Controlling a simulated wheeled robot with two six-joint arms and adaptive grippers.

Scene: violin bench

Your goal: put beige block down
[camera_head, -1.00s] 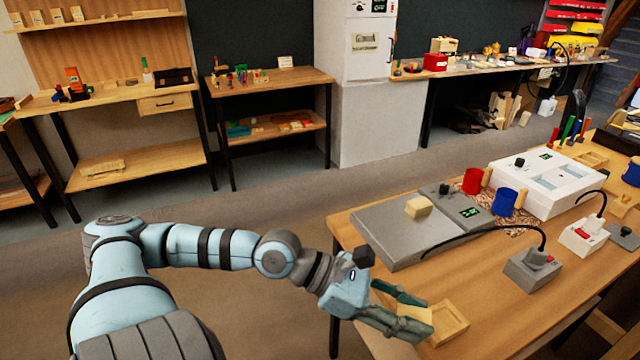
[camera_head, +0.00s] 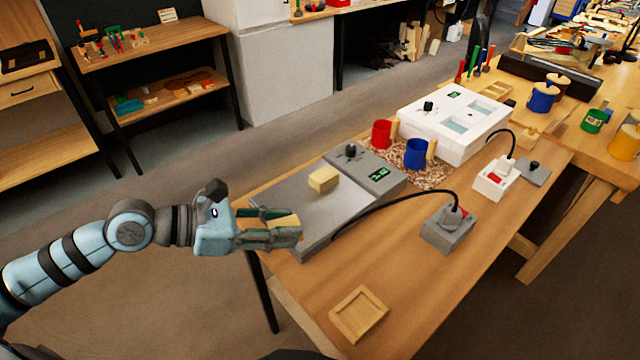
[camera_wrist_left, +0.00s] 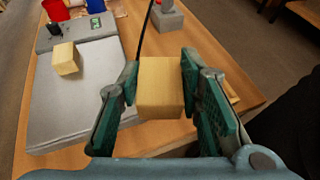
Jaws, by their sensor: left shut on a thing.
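My left gripper (camera_head: 272,230) is shut on a beige block (camera_wrist_left: 161,86), which sits between its green finger pads in the left wrist view. In the head view the held block (camera_head: 284,221) is partly hidden by the fingers. The gripper is at the near left edge of the grey hot plate (camera_head: 333,214). I cannot tell whether the held block touches anything below. A second beige block (camera_head: 323,179) rests on the grey plate, apart from the held one; it also shows in the left wrist view (camera_wrist_left: 66,58). My right gripper is not in view.
A shallow wooden tray (camera_head: 358,314) lies on the table's near part. A grey switch box (camera_head: 447,230) with a black cable stands right of the plate. Red (camera_head: 381,134) and blue (camera_head: 416,153) mugs stand behind. Bare wood lies between tray and switch box.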

